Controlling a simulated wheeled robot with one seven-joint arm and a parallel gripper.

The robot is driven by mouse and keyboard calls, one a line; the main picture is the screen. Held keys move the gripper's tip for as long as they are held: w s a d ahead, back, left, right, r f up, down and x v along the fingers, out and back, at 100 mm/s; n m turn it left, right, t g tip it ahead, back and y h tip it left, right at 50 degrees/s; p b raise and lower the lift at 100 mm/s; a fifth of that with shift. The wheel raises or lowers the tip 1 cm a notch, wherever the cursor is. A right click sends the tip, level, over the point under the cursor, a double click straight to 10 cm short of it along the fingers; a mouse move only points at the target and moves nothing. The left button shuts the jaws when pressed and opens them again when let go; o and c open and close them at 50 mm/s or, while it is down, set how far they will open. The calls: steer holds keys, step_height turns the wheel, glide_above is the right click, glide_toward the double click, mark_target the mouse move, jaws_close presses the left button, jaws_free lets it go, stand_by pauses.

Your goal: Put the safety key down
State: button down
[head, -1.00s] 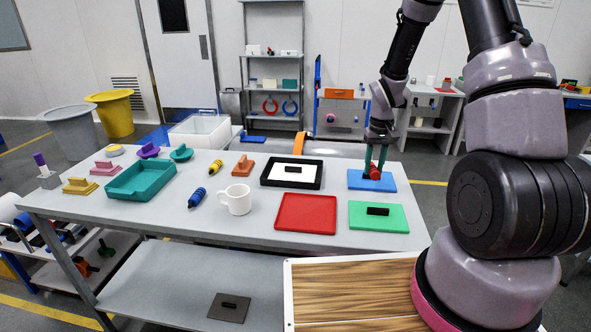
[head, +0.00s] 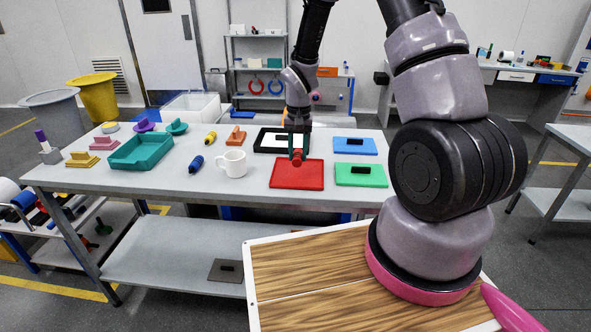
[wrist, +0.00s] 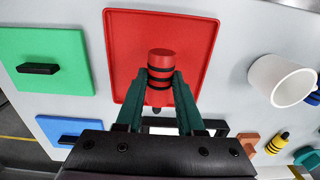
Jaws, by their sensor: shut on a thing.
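The safety key (head: 297,158), a red cylinder with black bands, is held between the green fingers of my gripper (head: 299,146). My gripper is shut on it. The wrist view shows its red end (wrist: 160,59) between the fingertips (wrist: 160,82), in front of the red tray (wrist: 190,40). In the head view my gripper is over the far part of the red tray (head: 285,183), which looks empty. I cannot tell how far the key is above the tray.
A green plate (head: 375,180) and a blue plate (head: 340,150), each with a black block, lie to the right. A black-framed white tray (head: 259,140) is behind. A white mug (head: 233,164) stands left of the red tray. A teal tray (head: 120,160) is farther left.

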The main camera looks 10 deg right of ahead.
mark_target(298, 176)
steer(key=shift+f, duration=2.5)
steer(key=shift+f, duration=0.1)
steer(key=c, duration=0.5)
jaws_free()
